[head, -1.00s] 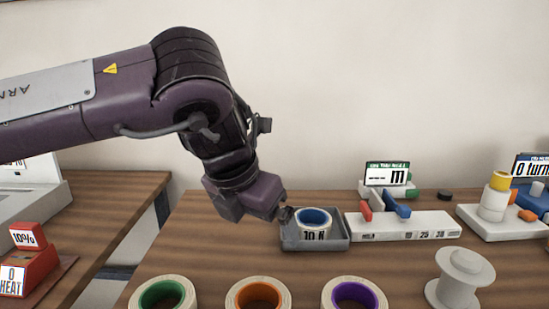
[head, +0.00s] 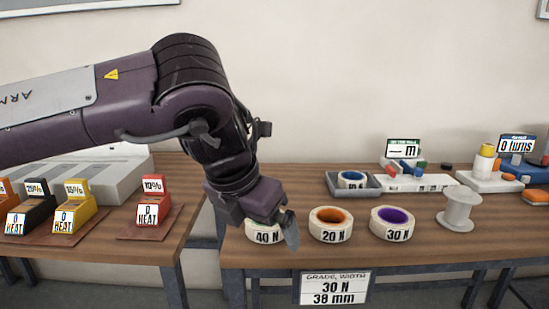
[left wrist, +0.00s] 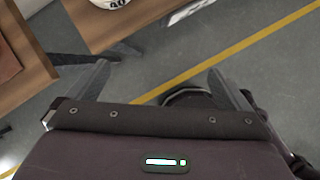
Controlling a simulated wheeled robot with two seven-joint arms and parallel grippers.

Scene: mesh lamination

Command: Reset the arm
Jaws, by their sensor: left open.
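My left arm comes in from the left in the head view, and its gripper (head: 290,222) hangs just in front of the tape rolls, pointing down. The 40 N roll (head: 264,236) is partly hidden behind the gripper in the head view. An orange-cored 20 N roll (head: 330,224) and a purple-cored 30 N roll (head: 392,224) stand to the right. My right gripper is not in view.
A grey tray (head: 368,190) holds a blue-cored roll (head: 351,180). A white spool (head: 459,208) stands right of the rolls. A sign (head: 335,288) reading 30 N, 38 mm hangs on the table's front. Heat blocks (head: 153,201) stand on the left table. A gap separates the tables.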

